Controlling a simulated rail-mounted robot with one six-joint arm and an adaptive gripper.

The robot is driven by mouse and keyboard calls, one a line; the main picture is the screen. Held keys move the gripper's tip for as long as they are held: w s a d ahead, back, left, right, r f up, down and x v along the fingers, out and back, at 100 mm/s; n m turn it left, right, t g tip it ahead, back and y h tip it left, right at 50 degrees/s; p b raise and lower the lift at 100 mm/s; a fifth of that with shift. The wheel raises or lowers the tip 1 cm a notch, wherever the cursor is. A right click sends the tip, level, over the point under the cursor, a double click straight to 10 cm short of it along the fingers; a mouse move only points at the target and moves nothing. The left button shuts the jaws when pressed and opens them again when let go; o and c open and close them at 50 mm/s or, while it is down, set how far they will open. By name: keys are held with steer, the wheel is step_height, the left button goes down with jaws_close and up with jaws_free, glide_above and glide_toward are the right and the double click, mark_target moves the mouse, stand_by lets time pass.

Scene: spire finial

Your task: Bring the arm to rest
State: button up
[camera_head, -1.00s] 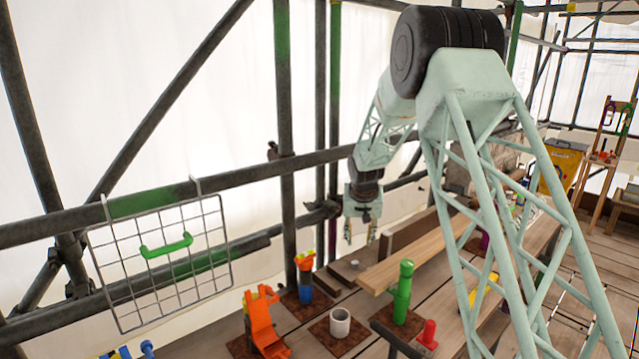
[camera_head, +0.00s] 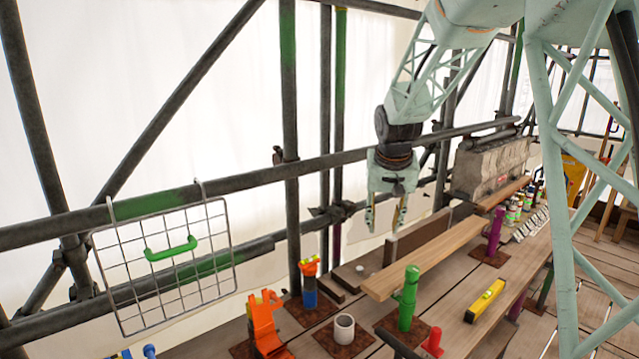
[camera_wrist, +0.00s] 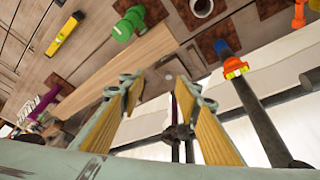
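My gripper (camera_head: 386,215) hangs fingers down above the back of the plank bench, in front of the scaffold poles. Its two fingers are spread apart with nothing between them. In the wrist view my gripper (camera_wrist: 160,98) shows two yellow-lined fingers with a clear gap. A light wooden board (camera_head: 428,258) lies on the bench below and to the right of it; it also shows in the wrist view (camera_wrist: 125,65). No object touches the fingers.
On the bench stand a green post (camera_head: 407,298), a grey cup (camera_head: 344,328), an orange holder (camera_head: 265,325), a blue-and-orange piece (camera_head: 309,282) and a purple post (camera_head: 494,232). A yellow level (camera_head: 484,300) lies at right. A wire basket (camera_head: 165,265) hangs on the left rail.

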steer(key=s+d+r, duration=0.1)
steer(key=s+r, duration=0.3)
steer(key=s, duration=0.5)
steer(key=s+d+r+b, duration=0.1)
steer(key=s+r, duration=0.3)
steer(key=s, duration=0.6)
steer(key=s+d+r, duration=0.1)
steer(key=s+r, duration=0.3)
steer(key=s, duration=0.5)
steer(key=s+f+n+b, duration=0.1)
steer(key=s+f, duration=0.2)
steer(key=s, duration=2.6)
steer(key=shift+s+a+f+y, duration=0.15)
steer(key=shift+a+y, duration=0.05)
steer(key=shift+y, duration=0.1)
